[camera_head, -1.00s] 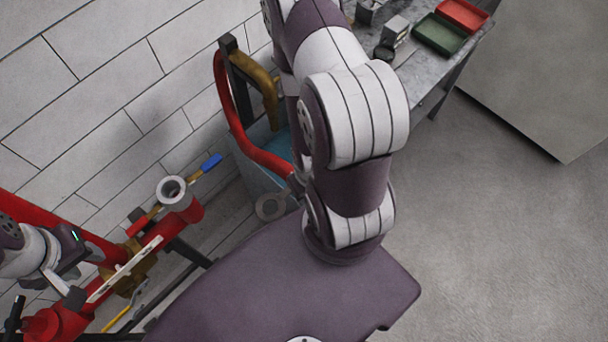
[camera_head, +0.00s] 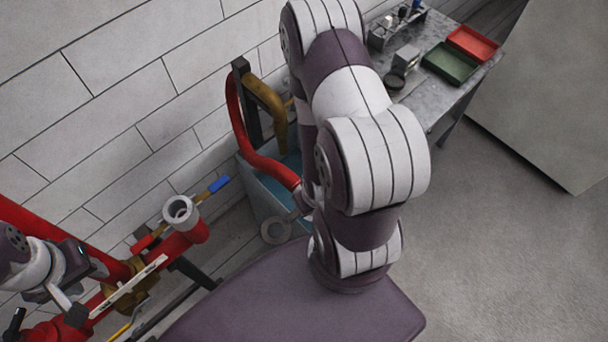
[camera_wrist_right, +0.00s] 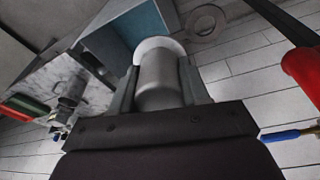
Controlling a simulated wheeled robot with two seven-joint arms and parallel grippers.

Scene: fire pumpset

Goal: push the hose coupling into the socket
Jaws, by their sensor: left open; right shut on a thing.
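The socket (camera_head: 181,210) is a pale grey open ring on top of a red pipe at the lower left of the head view. In the right wrist view, a pale grey metal cylinder, the hose coupling (camera_wrist_right: 162,80), sits between the fingers of my right gripper (camera_wrist_right: 160,92), which is shut on it. In the head view my right arm hides most of this grip; the red hose (camera_head: 262,166) runs down to it. The coupling is apart from the socket, to its right. My left gripper (camera_head: 72,303) is open at the lower left, close to the red pipework and a white strip (camera_head: 130,287).
A blue-handled lever (camera_head: 218,184) lies right beside the socket. A grey ring (camera_head: 275,232) shows between socket and right arm. A blue bin (camera_head: 262,195) stands by the wall. A workbench (camera_head: 428,98) with green (camera_head: 450,62) and red (camera_head: 472,43) trays is at upper right. Right-hand floor is clear.

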